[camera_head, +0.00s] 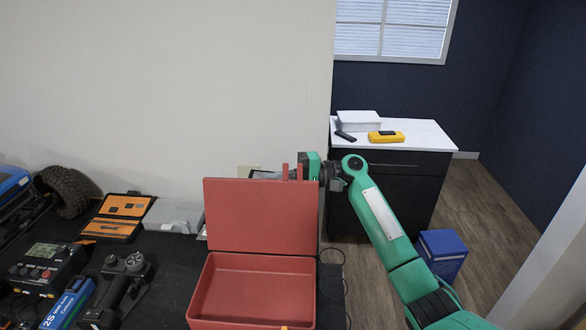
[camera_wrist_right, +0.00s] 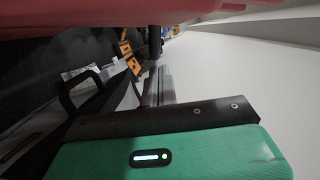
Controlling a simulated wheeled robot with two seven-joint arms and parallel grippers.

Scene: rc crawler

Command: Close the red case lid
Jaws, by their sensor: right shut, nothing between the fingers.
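The red case (camera_head: 250,325) stands on the dark table with its shallow, empty tray facing up. Its lid (camera_head: 260,215) stands open, roughly upright, at the back of the tray. Two red tabs stick up from the lid's top edge. My right gripper (camera_head: 262,174) is shut and reaches leftward just behind the lid's top edge, partly hidden by it. In the right wrist view the red lid (camera_wrist_right: 120,17) fills the top, close beside the shut fingers (camera_wrist_right: 155,60). I cannot tell whether they touch it. My left gripper is not in view.
Left of the case are an orange toolbox (camera_head: 118,215), a grey box (camera_head: 173,215), a black controller (camera_head: 122,285), a charger (camera_head: 46,268) and a blue battery (camera_head: 66,306). A wall stands behind. A white-topped cabinet (camera_head: 420,130) and blue box (camera_head: 442,255) are right.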

